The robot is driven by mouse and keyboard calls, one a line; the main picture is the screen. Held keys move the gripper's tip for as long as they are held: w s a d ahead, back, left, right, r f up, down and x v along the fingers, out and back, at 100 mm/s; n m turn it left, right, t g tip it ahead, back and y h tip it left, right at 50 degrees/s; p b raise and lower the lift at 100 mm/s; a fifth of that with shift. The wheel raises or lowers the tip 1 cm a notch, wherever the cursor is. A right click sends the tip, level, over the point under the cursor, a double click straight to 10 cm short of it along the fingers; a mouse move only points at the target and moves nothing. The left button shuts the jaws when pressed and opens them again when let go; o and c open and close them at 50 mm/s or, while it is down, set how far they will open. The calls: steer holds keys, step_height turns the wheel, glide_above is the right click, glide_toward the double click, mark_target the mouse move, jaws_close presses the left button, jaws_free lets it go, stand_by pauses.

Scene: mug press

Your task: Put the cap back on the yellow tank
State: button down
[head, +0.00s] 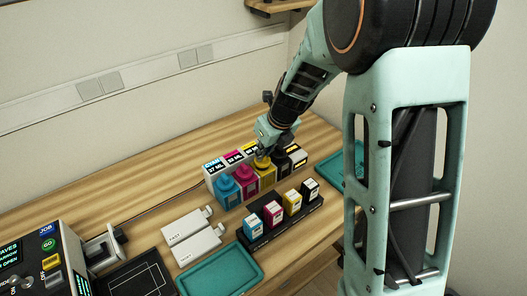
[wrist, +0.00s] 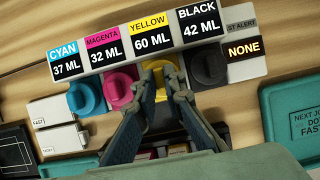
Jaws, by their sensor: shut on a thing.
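The yellow tank (head: 267,178) stands in the row of tanks, between the magenta tank (head: 246,182) and the black tank (head: 283,166). My gripper (head: 263,158) points down over its top and is shut on the yellow cap (head: 261,163). In the wrist view my gripper's fingers (wrist: 159,88) close around the yellow cap (wrist: 156,67), under the label "YELLOW 60 ML". The cap is at the tank's mouth, but whether it is seated or just above is hidden by the fingers. The cyan tank (head: 227,192) is at the row's left end.
A black rack with several small cartridges (head: 273,213) stands in front of the tanks. Two white packs (head: 195,248), teal trays (head: 222,271) and a control panel (head: 38,262) are nearby. Neighbouring caps (wrist: 118,90) sit close on both sides of my fingers.

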stand_by(0.8)
steer(key=c, duration=1.9)
jaws_free()
steer(key=shift+c, duration=0.2)
steer(key=shift+o, duration=0.6)
steer(key=o, duration=0.4)
steer(key=shift+c, duration=0.2)
steer(key=shift+r+p, duration=3.5)
steer(key=shift+p, duration=0.5)
steer(key=shift+c, duration=0.2)
